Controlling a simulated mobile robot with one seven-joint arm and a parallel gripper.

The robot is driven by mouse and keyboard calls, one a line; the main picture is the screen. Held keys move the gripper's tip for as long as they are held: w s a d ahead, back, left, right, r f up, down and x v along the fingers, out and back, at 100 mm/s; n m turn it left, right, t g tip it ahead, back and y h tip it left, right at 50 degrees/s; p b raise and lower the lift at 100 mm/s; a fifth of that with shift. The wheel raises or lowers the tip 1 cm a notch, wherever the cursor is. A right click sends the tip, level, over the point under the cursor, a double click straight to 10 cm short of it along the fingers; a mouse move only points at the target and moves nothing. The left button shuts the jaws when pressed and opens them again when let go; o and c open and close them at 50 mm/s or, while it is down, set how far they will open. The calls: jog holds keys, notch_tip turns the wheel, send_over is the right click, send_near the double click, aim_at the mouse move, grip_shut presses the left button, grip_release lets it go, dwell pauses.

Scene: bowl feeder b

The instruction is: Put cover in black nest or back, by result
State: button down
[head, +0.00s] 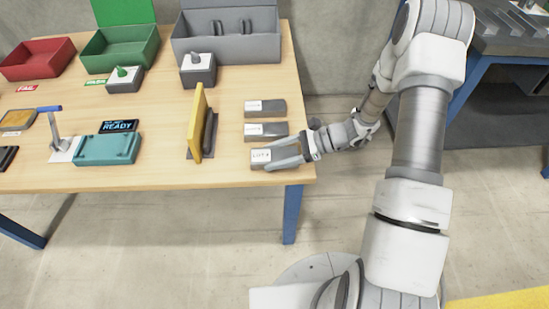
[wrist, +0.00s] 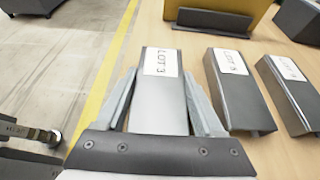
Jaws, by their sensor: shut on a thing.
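Several grey, block-like covers with white LOT labels lie at the table's right end. My gripper (head: 272,153) is shut on the nearest one, the LOT 3 cover (wrist: 160,108), with one finger along each side. It appears to rest on the table in the head view. Two similar covers (head: 265,130) (head: 265,107) lie behind it; they also show in the wrist view (wrist: 237,95) (wrist: 290,92). A teal fixture (head: 105,150) with a READY display (head: 118,126) stands left of centre. A black part (head: 7,157) is cut off at the left edge; I cannot tell whether it is the nest.
An upright yellow plate (head: 197,122) in a dark base stands between the fixture and the covers. Red (head: 38,60), green (head: 120,52) and grey (head: 228,48) bins line the back.

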jog(key=shift+f, duration=0.1)
grip_release()
jog(key=shift+f, duration=0.15)
